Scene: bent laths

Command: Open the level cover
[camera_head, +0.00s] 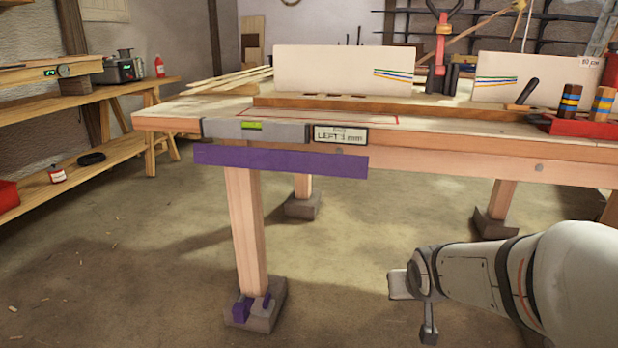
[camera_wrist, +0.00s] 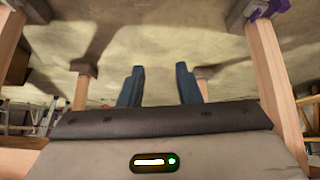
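A grey level housing (camera_head: 278,131) with a green vial (camera_head: 251,125) sits on the front edge of the workbench (camera_head: 455,118). A long purple strip (camera_head: 285,161), which looks like the cover, hangs just below it, and the vial is in plain sight above it. Whether the strip is hinged to the housing I cannot tell. My gripper (camera_head: 408,300) is low, in front of the bench, right of the strip and well apart from it. In the wrist view my gripper (camera_wrist: 159,75) shows two dark fingers apart with nothing between them. The purple strip is not in the wrist view.
A display sign (camera_head: 340,135) is beside the housing. A bench leg (camera_head: 247,225) stands below the strip, with purple pieces (camera_head: 241,308) at its foot. A side bench (camera_head: 85,160) stands at the left. The floor between my gripper and that leg is clear.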

